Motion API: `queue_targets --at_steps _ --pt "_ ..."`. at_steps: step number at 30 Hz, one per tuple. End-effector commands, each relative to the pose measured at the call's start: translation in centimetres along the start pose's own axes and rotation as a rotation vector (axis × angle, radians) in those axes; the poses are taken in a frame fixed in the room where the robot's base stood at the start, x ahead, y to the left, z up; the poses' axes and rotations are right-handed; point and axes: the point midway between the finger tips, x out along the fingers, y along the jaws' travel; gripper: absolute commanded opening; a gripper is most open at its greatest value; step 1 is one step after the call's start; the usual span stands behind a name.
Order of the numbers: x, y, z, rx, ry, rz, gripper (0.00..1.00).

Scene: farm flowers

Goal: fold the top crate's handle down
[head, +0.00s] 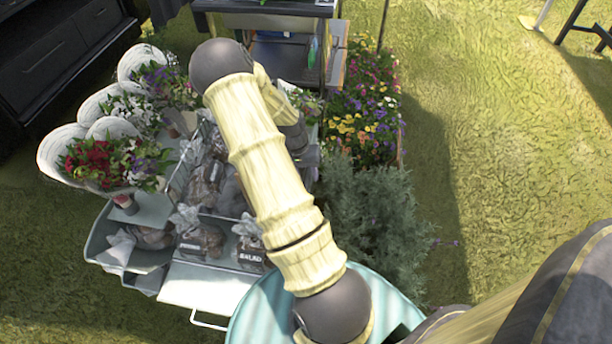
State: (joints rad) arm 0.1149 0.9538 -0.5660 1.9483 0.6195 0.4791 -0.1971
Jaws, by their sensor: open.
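A grey crate (98,238) with wrapped packs in it stands at the left. Another grey, open container section beside it holds more wrapped packs (200,242) and a dark box marked SALAD (250,256). I cannot tell from this view which crate is the top one. No crate handle can be made out with certainty, as my arm crosses in front of the right part of the containers. My arm bends over at the upper left, and its far end passes behind my own forearm, so my gripper does not show.
Bouquets in white paper (112,160) stand along the left. A white panel (205,288) with a thin wire loop (207,321) juts out in front. Flowers (362,110) and a grey-green bush (375,215) stand right of my arm. Open grass (510,150) lies farther right.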

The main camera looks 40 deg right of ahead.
Motion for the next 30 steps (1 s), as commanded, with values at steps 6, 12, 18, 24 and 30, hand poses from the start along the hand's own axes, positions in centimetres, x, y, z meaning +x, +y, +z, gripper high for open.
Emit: queue_targets --at_steps 6,12,18,24,30 --pt "0.30 0.09 -0.05 0.002 0.001 0.000 0.41" --pt "0.28 0.09 -0.04 0.002 0.001 0.000 0.22" --pt "0.27 0.08 -0.04 0.002 0.000 0.000 0.00" --pt "0.33 0.15 -0.06 0.004 0.001 -0.008 0.00" --pt "0.48 0.37 -0.07 0.006 0.001 -0.042 0.00"
